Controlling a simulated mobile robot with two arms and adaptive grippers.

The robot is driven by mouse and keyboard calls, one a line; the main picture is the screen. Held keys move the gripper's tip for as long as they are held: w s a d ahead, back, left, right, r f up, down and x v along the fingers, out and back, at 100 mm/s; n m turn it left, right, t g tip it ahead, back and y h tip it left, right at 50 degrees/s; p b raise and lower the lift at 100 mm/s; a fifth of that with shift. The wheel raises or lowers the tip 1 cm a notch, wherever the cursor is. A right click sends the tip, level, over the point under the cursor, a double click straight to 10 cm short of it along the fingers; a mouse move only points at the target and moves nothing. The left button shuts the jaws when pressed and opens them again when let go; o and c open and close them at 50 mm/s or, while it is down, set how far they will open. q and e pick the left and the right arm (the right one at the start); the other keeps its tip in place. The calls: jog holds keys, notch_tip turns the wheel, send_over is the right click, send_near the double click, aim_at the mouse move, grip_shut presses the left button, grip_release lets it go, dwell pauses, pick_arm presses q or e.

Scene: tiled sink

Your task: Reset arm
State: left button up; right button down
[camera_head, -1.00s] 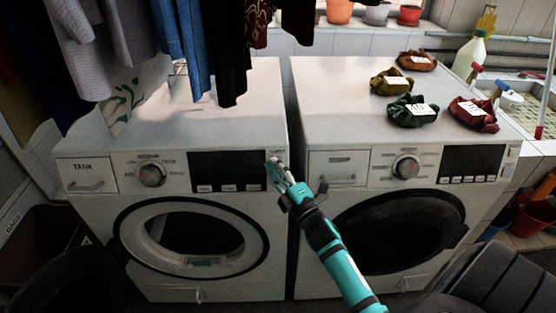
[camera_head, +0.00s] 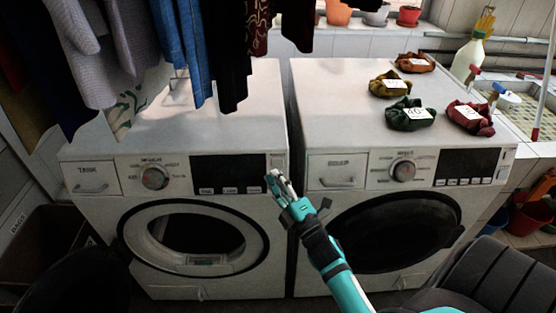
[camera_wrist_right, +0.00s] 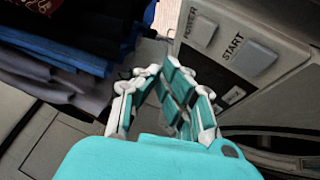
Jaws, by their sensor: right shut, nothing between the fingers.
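My right gripper (camera_head: 273,183) is in front of the gap between two white washing machines, near the left machine's (camera_head: 205,278) upper right front edge. It is shut and empty. In the right wrist view the gripper (camera_wrist_right: 156,72) has its fingers converging, with the POWER button (camera_wrist_right: 202,30) and START button (camera_wrist_right: 253,57) close by on the right. I cannot tell whether it touches the panel. The left machine's round door stands open at the lower left. My left gripper is not in view.
The right washing machine (camera_head: 325,80) carries several small labelled cloth bundles, including a green one (camera_head: 409,114) and a red one (camera_head: 469,117). Clothes (camera_head: 190,40) hang over the left machine.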

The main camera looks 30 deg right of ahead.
jog(key=shift+s+a+r, duration=0.25)
jog(key=shift+s+a, duration=0.1)
jog(key=shift+s, duration=0.2)
jog(key=s+a+f+m+g, duration=0.2)
jog(key=s+f+m+g, duration=0.1)
jog(key=f, duration=0.9)
jog(key=s+a+f+m+g, duration=0.2)
jog(key=s+f+m+g, duration=0.15)
jog(key=f, duration=0.85)
jog(key=s+a+f+m+g, duration=0.1)
jog(key=s+f+m+g, duration=0.15)
jog(key=f, duration=0.95)
jog(key=s+f+m+g, duration=0.1)
jog(key=s+f+g, duration=0.2)
jog(key=s+f, duration=0.3)
jog(key=s+a+f+m+g, duration=0.1)
jog(key=s+f+g, duration=0.3)
jog(key=s, duration=1.1)
jog(key=s+f+m+g, duration=0.3)
jog(key=s+f, duration=0.5)
jog(key=s, duration=0.2)
jog(key=shift+s+a+f+g+y, duration=0.2)
jog(key=shift+a+f+g+y, duration=0.15)
jog(key=shift+a+g+y, duration=0.05)
